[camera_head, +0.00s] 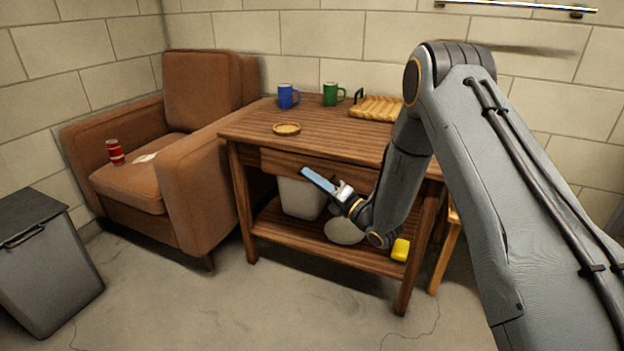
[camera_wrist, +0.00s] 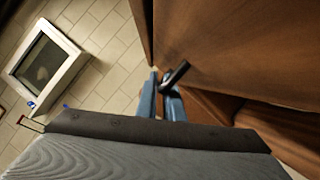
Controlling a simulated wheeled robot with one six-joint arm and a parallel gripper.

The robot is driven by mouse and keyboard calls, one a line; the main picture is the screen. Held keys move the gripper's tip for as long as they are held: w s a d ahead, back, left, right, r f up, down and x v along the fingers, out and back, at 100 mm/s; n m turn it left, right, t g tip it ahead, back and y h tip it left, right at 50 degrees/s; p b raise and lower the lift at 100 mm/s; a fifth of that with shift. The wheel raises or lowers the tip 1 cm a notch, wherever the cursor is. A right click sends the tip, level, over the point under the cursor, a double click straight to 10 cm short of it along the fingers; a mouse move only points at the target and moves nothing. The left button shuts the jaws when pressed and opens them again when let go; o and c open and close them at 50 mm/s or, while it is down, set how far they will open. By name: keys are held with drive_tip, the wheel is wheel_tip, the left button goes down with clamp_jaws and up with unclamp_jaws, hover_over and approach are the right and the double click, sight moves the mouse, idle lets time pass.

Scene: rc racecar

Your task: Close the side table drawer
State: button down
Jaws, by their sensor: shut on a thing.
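The wooden side table (camera_head: 245,122) stands in the middle of the head view. Its drawer front (camera_head: 285,163) is under the tabletop; how far out it stands is hard to tell, and my arm hides its right part. My gripper (camera_head: 318,180), with blue fingers, is at the drawer front. In the wrist view my gripper (camera_wrist: 162,98) is shut on a dark drawer handle (camera_wrist: 175,76), which shows at the fingertips against brown wood.
On the tabletop are a blue mug (camera_head: 288,96), a green mug (camera_head: 331,94), a small round wooden dish (camera_head: 287,128) and a wooden tray (camera_head: 375,107). A brown armchair (camera_head: 190,190) stands close at left, with a grey bin (camera_head: 45,265) before it. The front floor is clear.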

drive_tip(key=shift+w+d, duration=0.25)
drive_tip(key=shift+w, duration=0.4)
drive_tip(key=shift+w+d, duration=0.25)
drive_tip(key=shift+w, duration=0.35)
drive_tip(key=c, duration=2.2)
unclamp_jaws()
drive_tip(key=shift+o, duration=0.2)
drive_tip(key=p+v, duration=0.1)
drive_tip(key=v, duration=0.6)
drive_tip(key=shift+s+d, duration=0.2)
drive_tip(key=shift+d, duration=0.1)
drive_tip(key=shift+s+f, duration=0.1)
drive_tip(key=shift+f, duration=0.05)
